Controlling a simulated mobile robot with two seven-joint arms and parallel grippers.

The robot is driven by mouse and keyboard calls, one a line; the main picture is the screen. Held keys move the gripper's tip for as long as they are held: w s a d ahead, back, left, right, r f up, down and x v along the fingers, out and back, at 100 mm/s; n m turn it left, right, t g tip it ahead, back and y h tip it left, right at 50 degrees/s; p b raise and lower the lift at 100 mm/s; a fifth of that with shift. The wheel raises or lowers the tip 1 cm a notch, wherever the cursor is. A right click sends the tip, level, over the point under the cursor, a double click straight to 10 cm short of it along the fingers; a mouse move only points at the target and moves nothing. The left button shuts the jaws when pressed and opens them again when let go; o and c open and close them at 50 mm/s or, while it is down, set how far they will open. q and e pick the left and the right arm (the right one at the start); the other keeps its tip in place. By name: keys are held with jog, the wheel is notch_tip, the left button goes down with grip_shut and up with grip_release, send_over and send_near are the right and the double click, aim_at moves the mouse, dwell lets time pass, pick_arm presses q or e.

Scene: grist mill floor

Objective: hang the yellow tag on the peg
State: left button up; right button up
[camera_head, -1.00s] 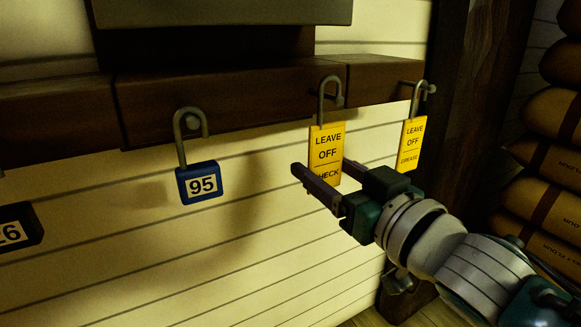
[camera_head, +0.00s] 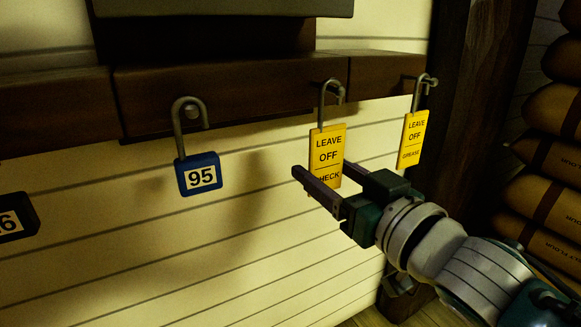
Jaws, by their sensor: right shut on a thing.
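A yellow tag (camera_head: 327,143) reading LEAVE OFF and CHECK has a grey hook-shaped shackle at its top. My right gripper (camera_head: 330,185) is shut on the lower part of this tag, one finger across its front. The shackle's bend is in front of the dark beam (camera_head: 235,85), at the middle peg (camera_head: 341,97), which is mostly covered by it. I cannot tell whether the shackle bears on the peg. A second yellow tag (camera_head: 414,138), reading LEAVE OFF and GREASE, hangs on a peg to the right. My left gripper is not in view.
A blue padlock (camera_head: 199,174) marked 95 hangs on a peg to the left. A dark padlock (camera_head: 15,216) is cut off at the left edge. Sacks (camera_head: 548,155) are stacked at the right, past a dark post (camera_head: 460,100).

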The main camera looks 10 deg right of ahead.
jog(key=o, duration=1.3)
jog(key=shift+s, duration=0.1)
